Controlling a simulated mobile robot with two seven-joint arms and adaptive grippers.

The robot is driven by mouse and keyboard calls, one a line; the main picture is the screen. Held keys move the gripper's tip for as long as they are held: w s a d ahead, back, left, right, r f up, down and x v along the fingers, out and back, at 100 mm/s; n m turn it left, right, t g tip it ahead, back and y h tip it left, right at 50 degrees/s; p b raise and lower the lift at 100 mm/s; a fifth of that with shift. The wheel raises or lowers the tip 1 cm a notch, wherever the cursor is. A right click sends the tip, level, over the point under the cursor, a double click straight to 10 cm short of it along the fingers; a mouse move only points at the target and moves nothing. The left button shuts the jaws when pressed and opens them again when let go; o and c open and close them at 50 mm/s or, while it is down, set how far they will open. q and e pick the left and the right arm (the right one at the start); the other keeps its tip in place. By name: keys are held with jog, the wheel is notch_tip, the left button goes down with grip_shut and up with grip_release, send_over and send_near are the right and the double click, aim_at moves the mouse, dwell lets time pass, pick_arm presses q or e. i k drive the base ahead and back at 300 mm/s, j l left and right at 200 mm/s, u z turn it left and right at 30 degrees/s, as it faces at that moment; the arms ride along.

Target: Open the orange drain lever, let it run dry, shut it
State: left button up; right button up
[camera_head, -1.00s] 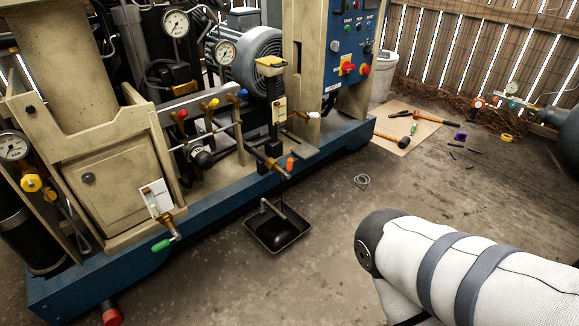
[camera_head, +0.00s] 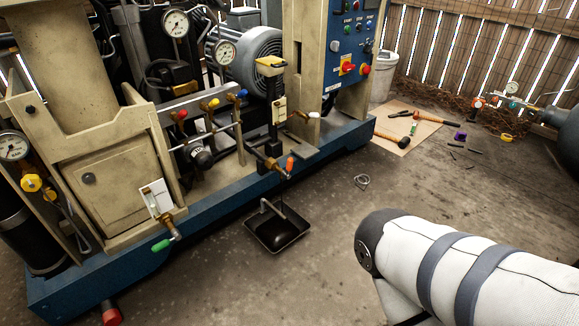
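A bent grey pipe piece shows over the tray. A white padded link of my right arm fills the lower right, apart from the lever. Neither gripper shows in this view.
Other handles nearby are green (camera_head: 161,245), white (camera_head: 313,115), red, yellow and blue. A red-capped stub (camera_head: 111,316) sticks out at the front left. A mat (camera_head: 404,132) with hammers lies at the back right. The floor right of the tray is mostly clear.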

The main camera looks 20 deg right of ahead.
aim_at(290, 162)
jog(key=i+l, duration=1.6)
jog(key=l, duration=0.2)
